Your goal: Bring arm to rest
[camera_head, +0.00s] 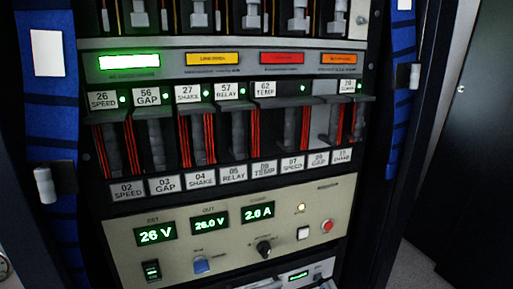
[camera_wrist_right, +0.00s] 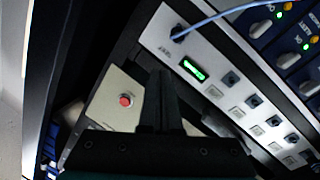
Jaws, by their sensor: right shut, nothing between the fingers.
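My right gripper (camera_wrist_right: 159,80) shows in the right wrist view as dark fingers pressed together, shut and empty. It is in front of an equipment rack, and I cannot tell how far its tips are from the panels. I cannot make out either gripper clearly in the head view. The beige power supply panel (camera_head: 232,232) reads 26 V, 26.0 V and 2.6 A. Its red button (camera_head: 327,226) is on the right, and a red button (camera_wrist_right: 125,100) also shows left of my fingers in the right wrist view.
Above the panel is a row of labelled modules (camera_head: 228,130) with red wires and one gap. A grey panel (camera_wrist_right: 215,80) with a green display, several square buttons and a plugged blue cable (camera_wrist_right: 225,13) lies close to my right fingers. Blue side strips (camera_head: 50,110) have protruding handles (camera_head: 45,185).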

